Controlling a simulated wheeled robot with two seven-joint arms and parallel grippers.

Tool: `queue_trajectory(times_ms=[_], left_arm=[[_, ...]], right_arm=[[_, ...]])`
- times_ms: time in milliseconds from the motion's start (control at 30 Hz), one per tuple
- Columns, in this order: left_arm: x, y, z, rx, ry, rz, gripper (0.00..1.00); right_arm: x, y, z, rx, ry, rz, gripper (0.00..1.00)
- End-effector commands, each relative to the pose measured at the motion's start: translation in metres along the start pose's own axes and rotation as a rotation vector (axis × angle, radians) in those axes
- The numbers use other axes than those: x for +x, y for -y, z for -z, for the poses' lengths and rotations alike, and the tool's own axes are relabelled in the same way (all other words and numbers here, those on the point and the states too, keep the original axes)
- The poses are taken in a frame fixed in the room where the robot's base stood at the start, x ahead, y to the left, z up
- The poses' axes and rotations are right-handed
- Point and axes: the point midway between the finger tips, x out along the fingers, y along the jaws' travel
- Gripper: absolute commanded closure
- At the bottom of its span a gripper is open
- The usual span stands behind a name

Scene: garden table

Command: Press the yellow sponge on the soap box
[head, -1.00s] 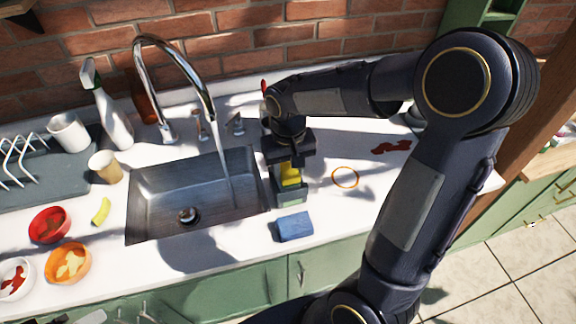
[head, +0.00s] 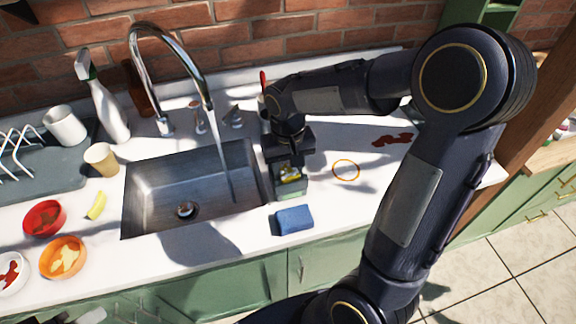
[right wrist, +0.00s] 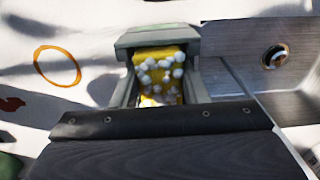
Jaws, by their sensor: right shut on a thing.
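The yellow sponge (head: 290,173) is in my right gripper (head: 289,168), low at the green-grey soap box (head: 291,191) to the right of the sink. In the right wrist view white foam blobs cover the visible face of the sponge (right wrist: 153,58). The grey-green box wall (right wrist: 157,37) shows beyond it. My right gripper (right wrist: 158,85) is shut on the sponge from both sides. Its dark body hides the near part of the box and sponge. My left gripper is not in view.
A blue sponge (head: 294,220) lies in front of the box. An orange ring stain (head: 346,170) and a red stain (head: 393,139) mark the counter at right. The metal sink (head: 190,190) is at left, under a running tap (head: 170,35). Bowls stand farther left.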

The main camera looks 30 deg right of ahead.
Motion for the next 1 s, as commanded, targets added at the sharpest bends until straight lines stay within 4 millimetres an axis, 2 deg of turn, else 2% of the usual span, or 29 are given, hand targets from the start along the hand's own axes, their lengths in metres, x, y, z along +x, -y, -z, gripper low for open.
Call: queue_trajectory(times_ms=[267,567,667,767,1000], left_arm=[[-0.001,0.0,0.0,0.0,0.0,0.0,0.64],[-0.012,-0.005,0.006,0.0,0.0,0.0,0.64],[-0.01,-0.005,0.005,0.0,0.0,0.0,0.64],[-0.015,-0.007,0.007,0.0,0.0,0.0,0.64],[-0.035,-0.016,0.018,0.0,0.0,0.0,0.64]], right_arm=[[0.0,0.0,-0.001,0.0,0.003,-0.001,0.81],[-0.016,0.0,-0.001,0.0,0.002,0.0,0.81],[-0.014,0.0,-0.001,0.0,0.002,0.0,0.81],[-0.02,0.0,0.0,0.0,0.001,0.0,0.81],[-0.05,0.0,0.0,0.0,0.0,0.0,0.81]])
